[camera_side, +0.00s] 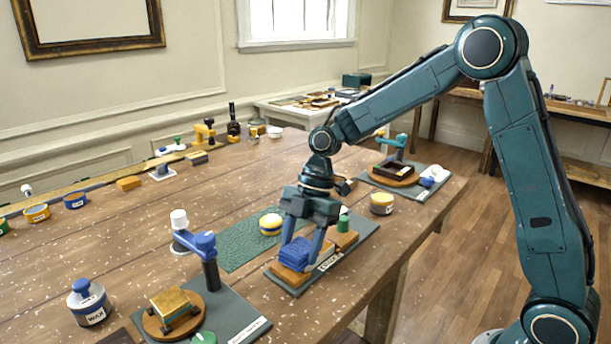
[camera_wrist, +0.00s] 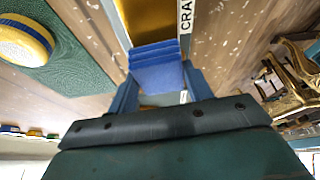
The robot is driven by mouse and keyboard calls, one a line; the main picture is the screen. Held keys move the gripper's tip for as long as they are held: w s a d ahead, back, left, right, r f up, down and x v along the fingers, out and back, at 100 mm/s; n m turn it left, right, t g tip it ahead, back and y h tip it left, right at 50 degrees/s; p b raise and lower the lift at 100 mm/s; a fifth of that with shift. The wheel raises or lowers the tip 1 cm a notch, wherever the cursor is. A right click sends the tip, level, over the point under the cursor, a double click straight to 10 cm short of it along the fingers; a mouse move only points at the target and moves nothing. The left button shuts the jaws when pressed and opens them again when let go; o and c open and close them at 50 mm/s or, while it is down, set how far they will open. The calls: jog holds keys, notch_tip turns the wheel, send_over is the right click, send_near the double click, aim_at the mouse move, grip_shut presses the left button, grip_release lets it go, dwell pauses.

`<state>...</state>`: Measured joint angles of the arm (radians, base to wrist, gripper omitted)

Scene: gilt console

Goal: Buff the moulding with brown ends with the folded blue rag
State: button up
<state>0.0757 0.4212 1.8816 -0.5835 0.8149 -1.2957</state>
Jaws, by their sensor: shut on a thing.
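My gripper (camera_side: 299,248) is shut on the folded blue rag (camera_side: 293,254), a thick stack of blue layers. In the wrist view the rag (camera_wrist: 157,68) sits between the two fingers. Below it is a wooden cradle on a dark mat (camera_side: 290,289), with brown blocks at its near end (camera_side: 288,275) and far end (camera_side: 343,240). A gold moulding face (camera_wrist: 153,20) shows just beyond the rag in the wrist view. The rag and gripper hide most of the moulding in the side view. I cannot tell whether the rag presses on it.
A green mat (camera_side: 238,246) with a yellow-and-blue round tin (camera_side: 270,224) lies left of the cradle. A blue clamp (camera_side: 200,245) and a turntable with a gilt block (camera_side: 170,303) stand nearer. A yellow tin (camera_side: 382,204) and another turntable (camera_side: 395,177) are beyond.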

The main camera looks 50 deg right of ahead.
jog(key=shift+a+r, duration=0.1)
jog(key=shift+a, duration=0.2)
jog(key=shift+r, duration=3.75)
